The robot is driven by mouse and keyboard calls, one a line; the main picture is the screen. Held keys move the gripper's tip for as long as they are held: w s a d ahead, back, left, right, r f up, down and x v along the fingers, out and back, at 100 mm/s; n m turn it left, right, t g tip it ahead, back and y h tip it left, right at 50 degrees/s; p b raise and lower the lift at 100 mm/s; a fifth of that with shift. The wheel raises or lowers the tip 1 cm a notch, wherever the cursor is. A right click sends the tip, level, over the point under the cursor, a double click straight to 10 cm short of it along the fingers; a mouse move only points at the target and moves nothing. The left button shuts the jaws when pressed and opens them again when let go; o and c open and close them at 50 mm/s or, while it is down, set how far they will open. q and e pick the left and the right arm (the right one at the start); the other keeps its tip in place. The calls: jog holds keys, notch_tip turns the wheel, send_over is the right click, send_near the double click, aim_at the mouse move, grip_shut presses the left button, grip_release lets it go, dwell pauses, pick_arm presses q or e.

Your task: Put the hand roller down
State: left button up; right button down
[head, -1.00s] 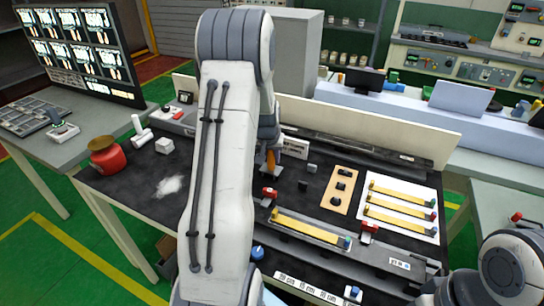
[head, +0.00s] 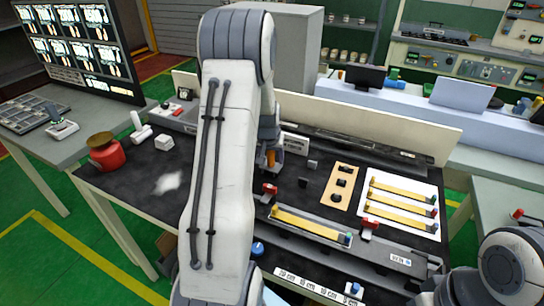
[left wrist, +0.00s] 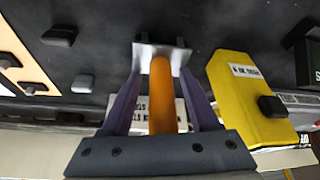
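The hand roller's orange handle (left wrist: 162,95) lies between the two purple fingers of my left gripper (left wrist: 161,78) in the left wrist view. A pale metal plate is at its far end, against the dark bench top. Slim gaps show between the fingers and the handle, so the left gripper looks open around it. In the head view a bit of the orange handle (head: 271,158) shows beside my left arm, which hides most of it. My right gripper is not seen; only part of my right arm is at the lower right.
The dark bench (head: 120,190) holds a red pot (head: 106,155), a white cube (head: 164,142), a tan board (head: 340,187) with black clips, a white board with yellow strips (head: 401,203) and a long rail fixture (head: 310,228). A yellow block (left wrist: 242,100) is right of the gripper.

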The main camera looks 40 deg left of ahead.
pick_arm(q)
jog(key=shift+r, duration=0.25)
jog(key=v, duration=1.3)
jog(key=s+d+m+g+h, duration=0.1)
jog(key=s+d+m, duration=0.2)
jog(key=d, duration=1)
jog(key=s+d+m+h, duration=0.2)
jog(key=s+d+m, duration=0.1)
jog(key=d, duration=0.9)
jog(key=s+d+m+g, duration=0.1)
jog(key=s+d+m, duration=0.2)
jog(key=s, duration=0.6)
jog(key=s+d+f+m+g, duration=0.1)
jog(key=s+d+m, duration=0.3)
jog(key=s+d, duration=0.4)
jog(key=shift+s+f+g, duration=0.3)
jog(key=shift+s+g, duration=0.1)
jog(key=shift+s, duration=0.25)
jog(key=shift+d, duration=0.15)
